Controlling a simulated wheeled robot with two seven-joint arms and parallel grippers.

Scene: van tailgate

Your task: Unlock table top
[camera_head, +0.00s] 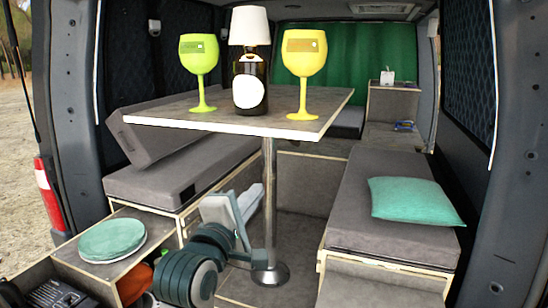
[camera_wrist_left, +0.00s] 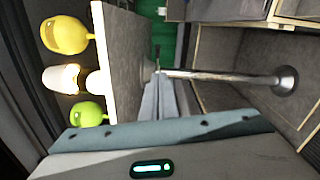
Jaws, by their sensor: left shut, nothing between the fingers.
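The table top (camera_head: 225,122) is a grey board with a pale edge on a metal pole (camera_head: 269,190) with a round floor foot (camera_head: 270,275). My left gripper (camera_head: 258,188) is below the top, beside the pole, with its fingers shut and empty. In the left wrist view, the fingertips (camera_wrist_left: 158,78) point at the pole's upper end near the table top (camera_wrist_left: 122,65). The pole (camera_wrist_left: 215,76) runs off to the right there. A small dark part shows by the fingertips; I cannot tell whether it is the lock, or whether they touch it. My right gripper is out of view.
A green glass (camera_head: 199,55), a lamp-topped bottle (camera_head: 250,80) and a yellow glass (camera_head: 304,55) stand on the table top. Cushioned benches flank it, with a teal pillow (camera_head: 415,200) on the right one. Teal plates (camera_head: 112,239) sit at the lower left.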

